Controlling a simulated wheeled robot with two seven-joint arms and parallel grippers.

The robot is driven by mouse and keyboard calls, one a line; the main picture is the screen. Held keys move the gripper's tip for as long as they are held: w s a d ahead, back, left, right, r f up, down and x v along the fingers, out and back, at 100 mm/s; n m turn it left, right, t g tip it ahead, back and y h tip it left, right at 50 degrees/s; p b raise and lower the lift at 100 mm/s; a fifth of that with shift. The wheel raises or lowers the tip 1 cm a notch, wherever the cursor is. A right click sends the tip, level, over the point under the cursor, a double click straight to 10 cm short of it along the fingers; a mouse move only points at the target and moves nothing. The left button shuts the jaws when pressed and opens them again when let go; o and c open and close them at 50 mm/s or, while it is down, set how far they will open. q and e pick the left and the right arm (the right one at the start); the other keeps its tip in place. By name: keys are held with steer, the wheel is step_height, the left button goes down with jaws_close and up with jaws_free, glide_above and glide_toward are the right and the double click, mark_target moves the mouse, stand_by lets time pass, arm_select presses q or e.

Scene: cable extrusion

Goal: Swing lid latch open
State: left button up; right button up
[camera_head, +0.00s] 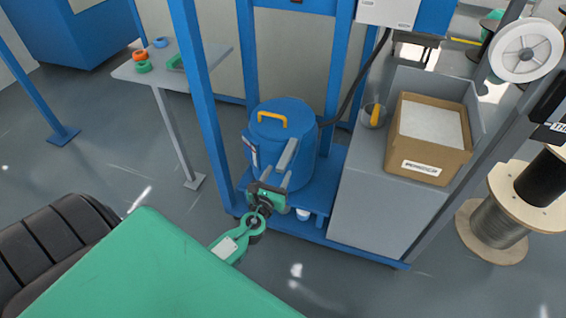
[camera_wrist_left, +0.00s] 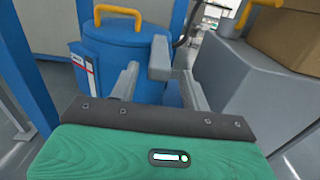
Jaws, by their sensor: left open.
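A blue drum (camera_head: 302,172) with a blue lid (camera_head: 285,112) and yellow handle (camera_head: 262,117) stands on the blue frame; the drum also shows in the left wrist view (camera_wrist_left: 112,78). A grey bar (camera_head: 289,153), seemingly the lid latch, sticks out at the drum's front; its block-like end shows in the left wrist view (camera_wrist_left: 159,58). My left gripper (camera_head: 277,172) is open in front of the drum. In the left wrist view its fingers (camera_wrist_left: 156,88) lie either side of the bar's end. Contact cannot be told. My right gripper is not in view.
A grey cabinet (camera_head: 362,200) with a cardboard box (camera_head: 435,140) stands right of the drum. A blue post (camera_head: 205,110) rises at the left, beside a small table (camera_head: 140,75). A cable spool (camera_head: 497,235) stands at the far right. Floor in front is open.

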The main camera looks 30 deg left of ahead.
mark_target(283, 162)
arm_select(q)
steer(key=shift+x, duration=2.7)
jaws_close()
